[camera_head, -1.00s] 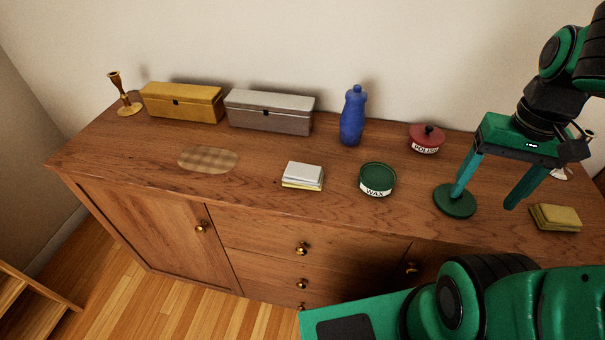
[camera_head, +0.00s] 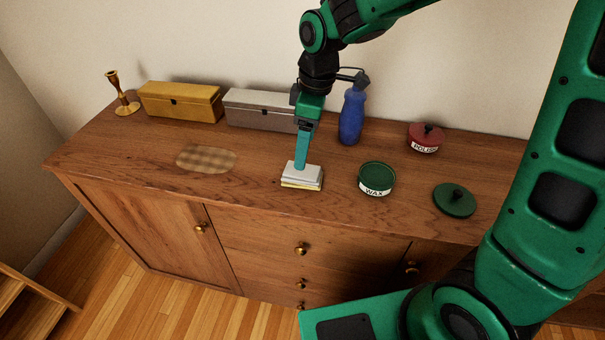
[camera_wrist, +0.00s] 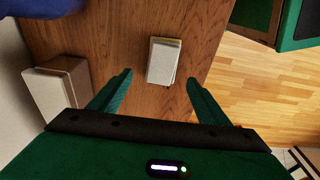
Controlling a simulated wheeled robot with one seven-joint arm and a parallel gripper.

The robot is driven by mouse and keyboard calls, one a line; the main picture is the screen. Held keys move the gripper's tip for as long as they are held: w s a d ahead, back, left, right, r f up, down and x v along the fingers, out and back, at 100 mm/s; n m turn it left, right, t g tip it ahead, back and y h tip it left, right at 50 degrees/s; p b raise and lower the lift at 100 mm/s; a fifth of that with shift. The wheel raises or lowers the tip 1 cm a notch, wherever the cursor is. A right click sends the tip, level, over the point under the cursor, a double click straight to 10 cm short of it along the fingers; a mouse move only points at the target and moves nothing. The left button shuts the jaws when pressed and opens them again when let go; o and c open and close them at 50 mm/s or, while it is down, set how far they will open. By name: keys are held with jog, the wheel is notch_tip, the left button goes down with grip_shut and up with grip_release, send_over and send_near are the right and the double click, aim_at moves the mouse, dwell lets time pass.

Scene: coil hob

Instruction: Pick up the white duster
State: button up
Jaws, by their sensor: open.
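The white duster (camera_head: 302,171) is a folded cloth lying on top of a yellow cloth (camera_head: 301,186) on the wooden sideboard. In the wrist view the white duster (camera_wrist: 163,64) lies ahead, between the lines of the two fingers, with a thin yellow edge showing beside it. My gripper (camera_head: 302,165) points down over the duster in the head view. In the wrist view my gripper (camera_wrist: 158,78) is open with nothing between its fingers. Whether a fingertip touches the cloth cannot be told.
A green wax tin (camera_head: 376,179) stands right of the duster, with a green lid (camera_head: 454,200) farther right. Behind are a blue bottle (camera_head: 351,115), a grey box (camera_head: 258,108) and a yellow box (camera_head: 180,102). A checked patch (camera_head: 206,159) lies left. A red polish tin (camera_head: 426,138) stands back right.

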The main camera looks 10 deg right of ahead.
notch_tip(320, 180, down, 3)
jog(key=shift+a+r, duration=0.1)
jog(key=shift+s+a+f, duration=0.1)
jog(key=shift+s+f, duration=0.05)
jog(key=shift+f, duration=2.55)
jog(key=c, duration=1.2)
jog(key=shift+c, duration=0.2)
jog(key=shift+r, duration=0.2)
jog(key=r, duration=0.4)
jog(key=shift+a+r, duration=0.15)
jog(key=shift+a, duration=0.05)
jog(key=s+a+r, duration=0.5)
jog(key=a+r, duration=0.1)
jog(key=a, duration=0.4)
jog(key=shift+s+r, duration=0.15)
jog(key=shift+r, duration=0.05)
